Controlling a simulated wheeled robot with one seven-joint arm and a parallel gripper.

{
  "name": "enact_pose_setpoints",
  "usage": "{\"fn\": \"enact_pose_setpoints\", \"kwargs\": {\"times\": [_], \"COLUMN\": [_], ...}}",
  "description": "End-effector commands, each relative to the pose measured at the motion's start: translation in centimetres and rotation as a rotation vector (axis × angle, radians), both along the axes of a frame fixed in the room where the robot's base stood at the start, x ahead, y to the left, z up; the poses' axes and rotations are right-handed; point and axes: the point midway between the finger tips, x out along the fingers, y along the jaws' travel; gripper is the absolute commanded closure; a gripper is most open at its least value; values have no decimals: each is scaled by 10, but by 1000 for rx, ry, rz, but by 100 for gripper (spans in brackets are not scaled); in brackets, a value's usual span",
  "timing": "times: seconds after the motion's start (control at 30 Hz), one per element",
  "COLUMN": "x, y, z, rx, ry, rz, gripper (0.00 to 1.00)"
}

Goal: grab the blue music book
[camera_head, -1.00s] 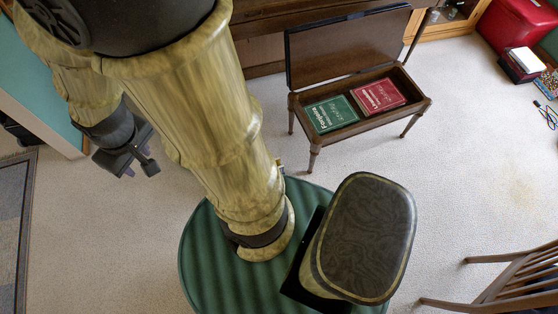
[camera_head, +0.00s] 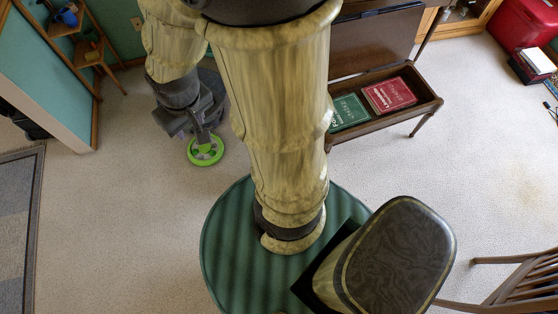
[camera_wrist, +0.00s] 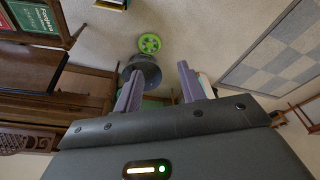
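No blue book is clearly visible in either view. A green book (camera_head: 348,112) and a red book (camera_head: 390,95) lie side by side in the open piano bench (camera_head: 428,106). My arm hides part of the green book and the bench's left end. The green book also shows in the wrist view (camera_wrist: 25,62), at the upper left. My gripper (camera_head: 205,138) hangs left of the bench, away from the books. In the wrist view its fingers (camera_wrist: 160,90) are apart, with nothing visibly held between them.
A bright green ring-shaped object (camera_head: 205,150) appears just below my gripper. A wooden corner shelf (camera_head: 88,50) with a blue pot (camera_head: 67,17) stands at upper left. A wooden chair (camera_head: 520,275) is at lower right. The carpet at left is mostly clear.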

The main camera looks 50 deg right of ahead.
Motion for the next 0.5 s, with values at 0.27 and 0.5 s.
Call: {"fn": "enact_pose_setpoints", "kwargs": {"times": [0.27,0.5], "x": [3,23], "y": [0,-4], "z": [-13,-84], "rx": [-6,-48], "ry": [14,112], "rz": [12,93], "gripper": [60,60]}}
